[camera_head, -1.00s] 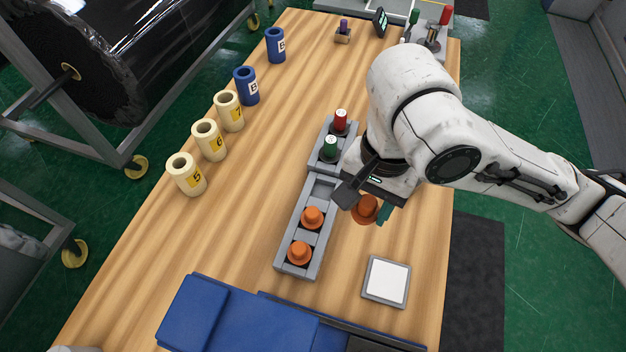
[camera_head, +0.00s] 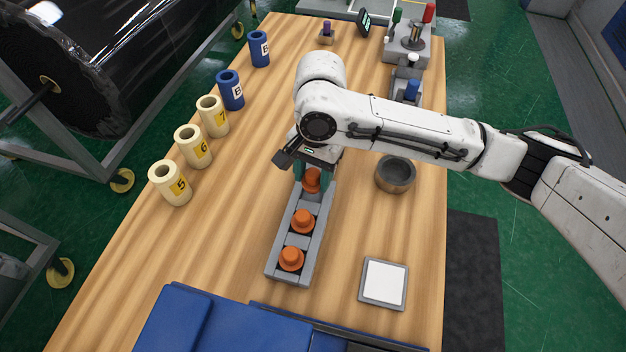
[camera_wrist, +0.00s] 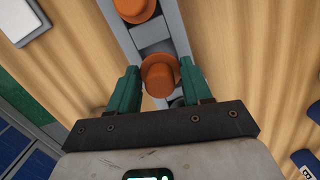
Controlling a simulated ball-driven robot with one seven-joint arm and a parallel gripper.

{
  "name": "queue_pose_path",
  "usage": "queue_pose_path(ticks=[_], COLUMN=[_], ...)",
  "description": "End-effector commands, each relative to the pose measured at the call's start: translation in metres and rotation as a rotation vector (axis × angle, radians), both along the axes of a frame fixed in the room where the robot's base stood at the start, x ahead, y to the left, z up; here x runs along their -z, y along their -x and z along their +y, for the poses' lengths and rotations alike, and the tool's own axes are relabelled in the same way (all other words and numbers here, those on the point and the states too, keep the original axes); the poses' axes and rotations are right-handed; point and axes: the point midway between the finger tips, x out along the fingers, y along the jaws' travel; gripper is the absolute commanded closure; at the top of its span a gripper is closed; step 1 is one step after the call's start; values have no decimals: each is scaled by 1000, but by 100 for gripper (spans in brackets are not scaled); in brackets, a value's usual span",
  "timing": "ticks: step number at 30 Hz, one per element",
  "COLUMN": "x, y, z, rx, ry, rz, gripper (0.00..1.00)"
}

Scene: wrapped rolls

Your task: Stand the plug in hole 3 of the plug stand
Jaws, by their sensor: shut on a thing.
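The plug (camera_head: 312,181) is orange with a wide brim and is held between my gripper's (camera_head: 313,174) green fingers at the far end of the long grey plug stand (camera_head: 276,275). In the wrist view the plug (camera_wrist: 160,76) sits between the fingertips (camera_wrist: 160,84), over the stand (camera_wrist: 174,28). It looks upright; I cannot tell whether its lower end is inside a hole or just above it. Two other orange plugs (camera_head: 302,220) (camera_head: 291,258) stand in the nearer holes. One of them also shows in the wrist view (camera_wrist: 135,8). No hole numbers are readable.
A dark grey bowl (camera_head: 396,174) and a white-topped square pad (camera_head: 384,283) lie right of the stand. Several cream rolls (camera_head: 193,146) and two blue rolls (camera_head: 230,90) stand at left. Another stand with a blue plug (camera_head: 412,88) is behind my arm. Wood left of the stand is clear.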

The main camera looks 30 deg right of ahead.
Motion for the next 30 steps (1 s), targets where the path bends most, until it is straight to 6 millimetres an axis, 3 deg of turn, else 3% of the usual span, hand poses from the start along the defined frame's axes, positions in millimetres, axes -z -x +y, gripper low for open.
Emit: queue_pose_path(ticks=[6,18,19,26,30], x=[26,32,32,32,32], y=[0,0,0,0,0], z=[-1,0,0,0,0], rx=[0,1,1,0,0], ry=[1,-1,0,0,0], rz=[0,1,0,0,0], gripper=[81,81,49,27,25])
